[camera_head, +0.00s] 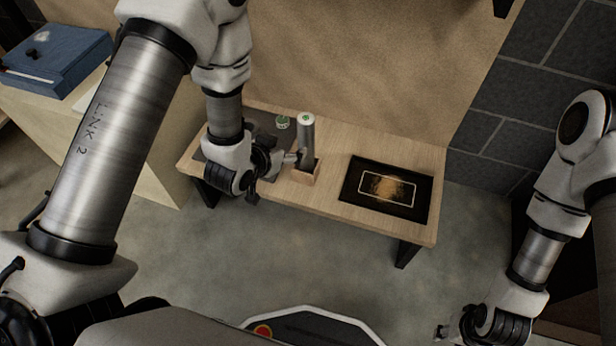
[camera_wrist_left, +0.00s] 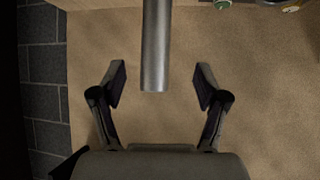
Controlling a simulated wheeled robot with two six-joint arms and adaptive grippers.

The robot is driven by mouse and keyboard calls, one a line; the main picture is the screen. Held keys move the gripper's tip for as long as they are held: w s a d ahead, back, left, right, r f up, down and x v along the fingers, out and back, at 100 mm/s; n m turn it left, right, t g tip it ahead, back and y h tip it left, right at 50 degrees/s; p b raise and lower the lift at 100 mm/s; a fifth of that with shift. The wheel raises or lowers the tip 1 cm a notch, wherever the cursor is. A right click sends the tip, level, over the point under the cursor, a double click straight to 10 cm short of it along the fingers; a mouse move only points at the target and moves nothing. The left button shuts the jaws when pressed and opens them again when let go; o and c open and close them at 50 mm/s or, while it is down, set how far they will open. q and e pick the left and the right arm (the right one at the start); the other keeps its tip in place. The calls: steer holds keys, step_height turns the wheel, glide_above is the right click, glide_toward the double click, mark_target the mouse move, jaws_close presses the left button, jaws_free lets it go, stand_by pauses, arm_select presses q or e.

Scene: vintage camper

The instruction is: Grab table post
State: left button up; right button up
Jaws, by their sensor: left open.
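My left gripper (camera_head: 280,166) is open just left of the post, low over the bench. In the left wrist view, the post (camera_wrist_left: 156,45) comes in from the top edge, and its free end appears between my two spread fingers (camera_wrist_left: 160,80). My right gripper (camera_head: 470,332) is at the bottom right, partly cut off, away from the bench.
A black tray (camera_head: 348,195) with a lit framed panel (camera_head: 387,189) lies on the right of the bench (camera_head: 425,152). A small green round thing (camera_head: 282,122) lies behind the post. A blue box (camera_head: 58,60) sits at upper left. The wall rises behind the bench.

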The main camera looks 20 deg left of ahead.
mark_target(302, 137)
arm_select(q)
steer(key=w, duration=0.1)
steer(key=w+b, duration=0.1)
steer(key=w+d+f+t, duration=0.1)
steer(key=shift+w+d+h+b, duration=0.1)
steer(key=shift+w+h+b, duration=0.1)
steer(key=shift+h+b, duration=0.1)
steer(key=b+x, duration=0.2)
steer(key=x, duration=0.4)
steer(key=shift+f+b, duration=0.15)
steer(key=shift+b, duration=0.15)
jaws_close()
arm_select(e)
step_height(302, 137, down, 6)
steer(key=shift+f, duration=0.2)
